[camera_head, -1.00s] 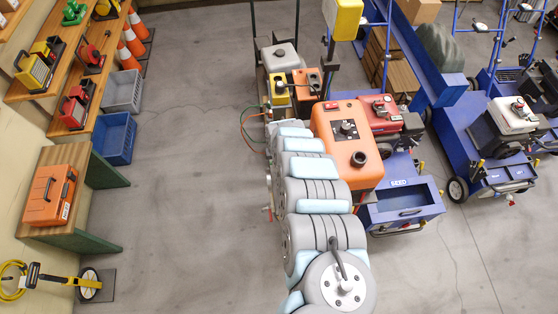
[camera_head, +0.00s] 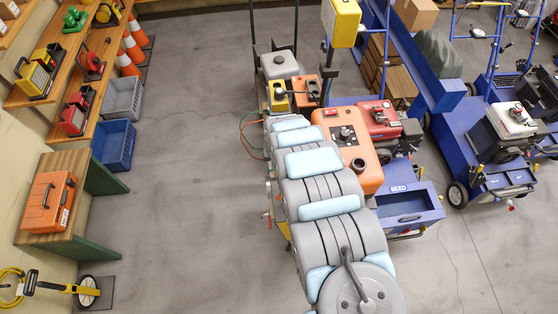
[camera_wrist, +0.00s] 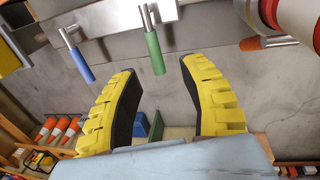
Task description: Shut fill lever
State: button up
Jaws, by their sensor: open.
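In the wrist view my gripper (camera_wrist: 158,68) is open and empty, its yellow fingers with black pads spread wide. A green-handled lever (camera_wrist: 154,52) hangs from a metal bar, its lower end appearing in the gap between the fingertips; I cannot tell its distance. A blue-handled lever (camera_wrist: 80,62) hangs to its left, clear of the left finger. No label shows which one is the fill lever. In the head view my arm hides the gripper and these levers, beside the machine with the orange tank (camera_head: 337,124).
In the head view, a blue machine (camera_head: 405,205) stands right of my arm. Open floor (camera_head: 180,200) lies left, before the bench with an orange case (camera_head: 47,202).

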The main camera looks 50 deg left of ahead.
jog(key=shift+w+d+r, duration=0.1)
jog(key=shift+d+r, duration=0.05)
jog(key=shift+r, duration=0.6)
jog(key=shift+w+r, duration=0.1)
jog(key=shift+r, duration=0.1)
dwell(0.4)
